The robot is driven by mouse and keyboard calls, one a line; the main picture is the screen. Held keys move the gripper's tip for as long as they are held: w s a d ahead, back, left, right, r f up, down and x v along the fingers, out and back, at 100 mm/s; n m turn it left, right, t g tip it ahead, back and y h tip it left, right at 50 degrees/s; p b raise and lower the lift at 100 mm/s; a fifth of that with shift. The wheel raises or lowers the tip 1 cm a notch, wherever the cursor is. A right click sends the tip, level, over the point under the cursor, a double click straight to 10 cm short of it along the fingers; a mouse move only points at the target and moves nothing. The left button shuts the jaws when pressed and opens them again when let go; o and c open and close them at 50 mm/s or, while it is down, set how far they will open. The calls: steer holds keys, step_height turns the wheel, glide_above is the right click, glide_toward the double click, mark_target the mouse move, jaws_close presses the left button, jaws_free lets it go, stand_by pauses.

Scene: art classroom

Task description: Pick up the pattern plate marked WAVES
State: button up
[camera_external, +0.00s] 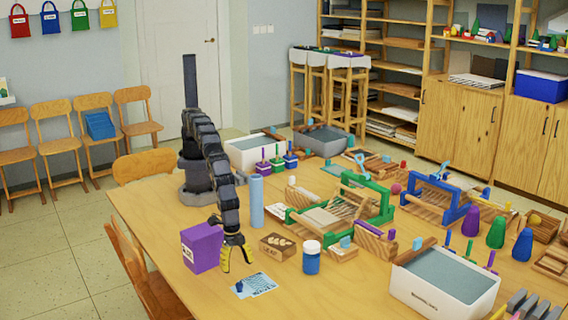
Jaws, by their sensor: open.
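I cannot read the word WAVES on anything, so I cannot tell which piece is the WAVES plate. A wooden block with pale shapes and small lettering (278,246) lies just right of my gripper (237,261). A wooden block with a blue knob (343,250) and a wooden piece with a purple edge (375,241) lie further right. My gripper has yellow fingers, points down and is open, with nothing visible between them. It is above the table, behind a light-blue patterned sheet (262,282) with a small dark-blue piece (239,286) on it.
A purple box (202,248) stands close left of my gripper, and a blue cylinder (257,202) stands behind it. A white-lidded blue jar (311,258) is to the right. A green frame (379,203) and a white tub (408,294) stand further right. The table's front-left area is clear.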

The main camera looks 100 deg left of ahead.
mark_target(239, 283)
steer(key=shift+w+d+f, duration=0.1)
steer(key=shift+d+f, duration=0.05)
steer(key=shift+f, duration=0.55)
steer(key=shift+d+f, duration=0.15)
steer(key=shift+f, duration=0.5)
steer(key=shift+w+d+f, duration=0.1)
steer(key=shift+d+f, duration=0.1)
steer(key=shift+f, duration=0.3)
steer(key=shift+w+d+f, duration=0.1)
steer(key=shift+d+f, duration=0.1)
steer(key=shift+f, duration=0.3)
steer(key=shift+d+f, duration=0.1)
steer(key=shift+f, duration=0.9)
jaws_close()
